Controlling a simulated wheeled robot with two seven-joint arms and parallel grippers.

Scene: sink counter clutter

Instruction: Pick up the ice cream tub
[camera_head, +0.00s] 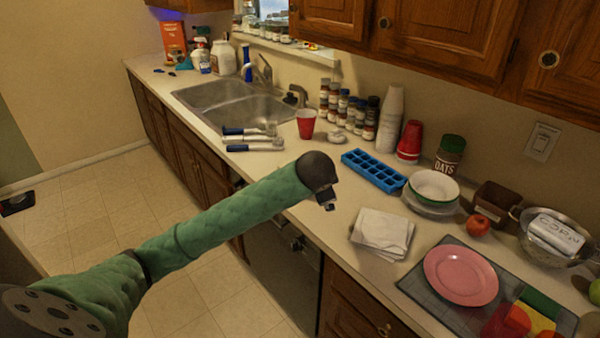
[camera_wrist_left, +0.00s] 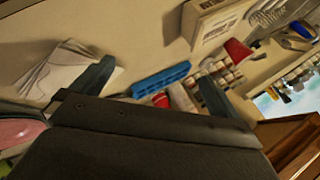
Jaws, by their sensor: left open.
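A pale rectangular carton with dark print (camera_wrist_left: 215,22) lies on the counter at the top of the left wrist view. It looks like the ice cream tub, but its label is too blurred to read. I cannot make it out in the head view, where my arm covers part of the counter. My left gripper (camera_head: 326,202) is over the counter's front part, left of the white napkins (camera_head: 382,232). In the left wrist view its two fingers (camera_wrist_left: 155,87) are spread wide with nothing between them. The carton is beyond the fingers, apart from them. My right gripper is not in view.
A blue ice tray (camera_head: 374,170), red cup (camera_head: 306,123), several spice jars (camera_head: 357,115) and stacked bowls (camera_head: 434,187) stand along the counter. A pink plate (camera_head: 460,275) lies at the right. Blue-handled utensils (camera_head: 250,138) lie by the sink (camera_head: 232,103). Cabinets overhang the back.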

